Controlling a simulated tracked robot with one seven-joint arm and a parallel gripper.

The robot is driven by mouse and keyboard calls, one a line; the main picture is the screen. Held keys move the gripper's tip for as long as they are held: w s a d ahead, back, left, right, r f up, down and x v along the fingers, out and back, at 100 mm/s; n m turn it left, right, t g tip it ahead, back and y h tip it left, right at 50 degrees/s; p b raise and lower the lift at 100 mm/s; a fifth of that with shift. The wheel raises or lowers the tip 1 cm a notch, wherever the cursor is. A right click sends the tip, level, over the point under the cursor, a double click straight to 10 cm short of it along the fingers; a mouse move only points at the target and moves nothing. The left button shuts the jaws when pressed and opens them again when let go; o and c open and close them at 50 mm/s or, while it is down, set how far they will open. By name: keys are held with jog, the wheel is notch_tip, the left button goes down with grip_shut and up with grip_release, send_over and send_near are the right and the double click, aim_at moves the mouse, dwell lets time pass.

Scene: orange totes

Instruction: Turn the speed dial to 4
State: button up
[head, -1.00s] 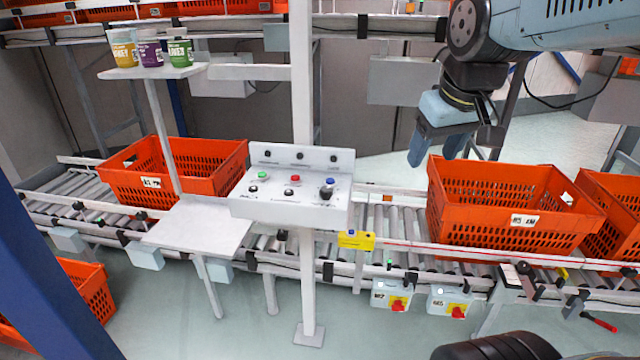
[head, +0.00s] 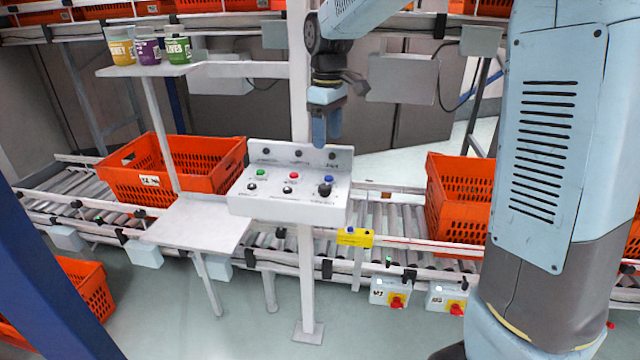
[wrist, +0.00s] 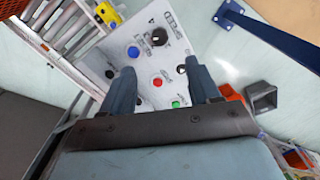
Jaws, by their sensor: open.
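The white control panel (head: 262,208) stands on a post in the middle of the head view. Its larger black dial (head: 325,189) sits at the right, just below a blue button (head: 329,180). My gripper (head: 326,140) hangs above the panel's right part, pointing down, apart from the dial. In the wrist view, my gripper (wrist: 163,80) is open and empty, with the panel (wrist: 118,42) beyond its fingers. The dial (wrist: 159,37) lies beyond the fingertips, with the blue button (wrist: 133,52) beside it.
Green (head: 260,173) and red (head: 294,175) buttons and smaller black knobs share the panel. A shelf with several cups (head: 149,51) stands at the left. Orange totes (head: 121,185) sit on the roller conveyor. A yellow box (head: 355,238) is below the panel's right side.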

aim_at(324, 187)
jog(key=f, duration=1.4)
jog(key=shift+w+a+f, duration=0.1)
jog(key=shift+w+a, duration=0.05)
jog(key=shift+a, duration=0.1)
jog(key=c, duration=1)
jog(key=shift+a, duration=0.55)
jog(key=shift+d, duration=0.25)
jog(key=shift+c, duration=0.2)
jog(key=shift+d, duration=0.25)
